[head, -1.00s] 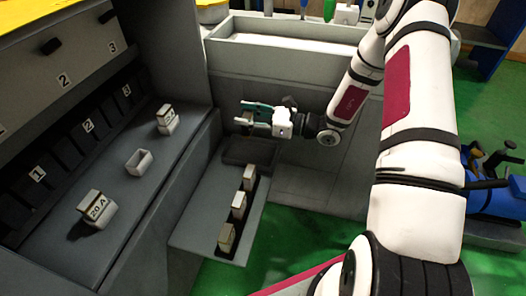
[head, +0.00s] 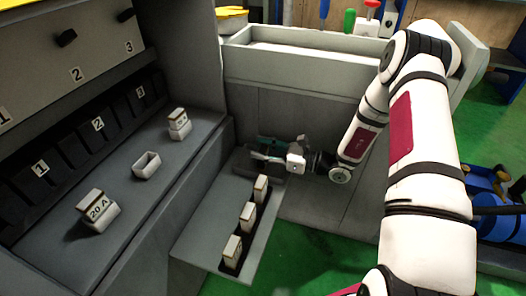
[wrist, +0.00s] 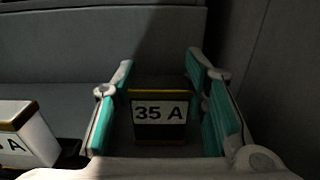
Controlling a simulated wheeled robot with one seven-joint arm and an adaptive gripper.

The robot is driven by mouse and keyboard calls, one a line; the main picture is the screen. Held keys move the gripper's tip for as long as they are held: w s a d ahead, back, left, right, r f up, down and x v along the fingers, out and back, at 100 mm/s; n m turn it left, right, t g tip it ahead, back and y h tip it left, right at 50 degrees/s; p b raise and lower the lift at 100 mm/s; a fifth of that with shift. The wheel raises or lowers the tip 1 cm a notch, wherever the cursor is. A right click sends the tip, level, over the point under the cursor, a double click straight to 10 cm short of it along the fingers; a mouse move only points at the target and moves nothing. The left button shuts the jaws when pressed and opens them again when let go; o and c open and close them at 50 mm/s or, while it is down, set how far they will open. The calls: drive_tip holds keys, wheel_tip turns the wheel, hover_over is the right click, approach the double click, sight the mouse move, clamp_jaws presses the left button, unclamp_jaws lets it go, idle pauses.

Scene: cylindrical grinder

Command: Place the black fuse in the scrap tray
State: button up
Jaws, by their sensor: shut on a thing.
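The black fuse (wrist: 158,116), with a gold-edged top and a white "35 A" label, stands upright between the teal pads of my gripper (wrist: 163,100) in the wrist view. My gripper is shut on it. I cannot tell whether the fuse touches the tray floor.
A cabinet wall stands behind.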

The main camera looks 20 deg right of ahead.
drive_tip(key=o, duration=1.2)
drive_tip(key=shift+f, duration=0.1)
